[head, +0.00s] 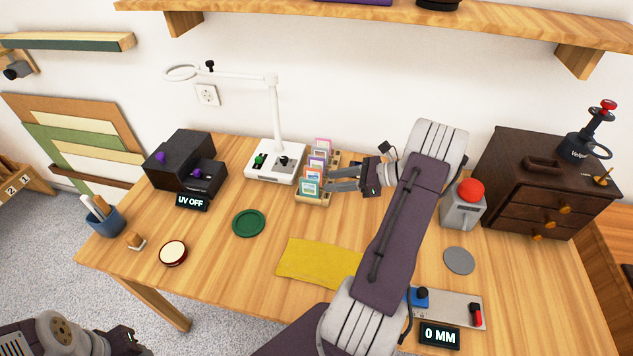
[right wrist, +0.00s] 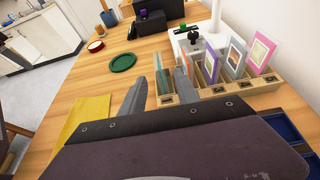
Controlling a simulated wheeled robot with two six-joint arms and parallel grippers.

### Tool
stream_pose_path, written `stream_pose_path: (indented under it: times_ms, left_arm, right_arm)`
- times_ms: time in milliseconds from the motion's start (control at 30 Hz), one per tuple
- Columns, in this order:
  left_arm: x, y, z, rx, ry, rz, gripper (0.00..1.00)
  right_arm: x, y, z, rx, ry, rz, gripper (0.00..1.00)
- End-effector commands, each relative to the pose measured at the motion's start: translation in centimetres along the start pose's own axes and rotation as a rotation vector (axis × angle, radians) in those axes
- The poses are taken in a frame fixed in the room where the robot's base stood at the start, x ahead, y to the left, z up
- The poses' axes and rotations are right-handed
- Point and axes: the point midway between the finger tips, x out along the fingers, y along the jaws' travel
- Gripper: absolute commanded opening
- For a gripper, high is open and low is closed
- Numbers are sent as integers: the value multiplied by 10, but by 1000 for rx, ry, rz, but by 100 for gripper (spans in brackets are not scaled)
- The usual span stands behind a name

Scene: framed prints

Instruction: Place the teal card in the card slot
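The teal card (head: 309,187) stands upright at the near end of a wooden card rack (head: 313,202). In the right wrist view the teal card (right wrist: 161,76) shows nearly edge-on in the front compartment of the rack (right wrist: 220,92). My right gripper (head: 334,180) reaches in from the right, beside the rack. In the wrist view its two fingers (right wrist: 160,92) are apart, with the card between them and a gap on each side. I cannot tell which place is the card slot. My left gripper (head: 122,338) shows partly at the bottom left, away from the rack.
Several other cards (right wrist: 236,58) stand behind the teal card. A white lamp base (head: 272,174), a dark box (head: 178,160), a green disc (head: 249,223) and a yellow cloth (head: 318,262) lie around the rack.

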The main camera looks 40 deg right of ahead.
Motion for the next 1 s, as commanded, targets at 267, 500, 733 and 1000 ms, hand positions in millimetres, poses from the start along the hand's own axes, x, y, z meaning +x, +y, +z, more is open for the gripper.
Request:
stream_pose_path:
  times_ms: [267,500,733,1000]
  left_arm:
    - [-3,0,0,0,0,0,44]
    - [-3,0,0,0,0,0,44]
    - [-3,0,0,0,0,0,44]
    - [-3,0,0,0,0,0,44]
  right_arm:
    - [-36,0,0,0,1,-1,38]
    - [-35,2,0,-5,6,8,38]
    - [50,97,11,-389,323,402,38]
    - [73,234,1,-1605,609,1102,38]
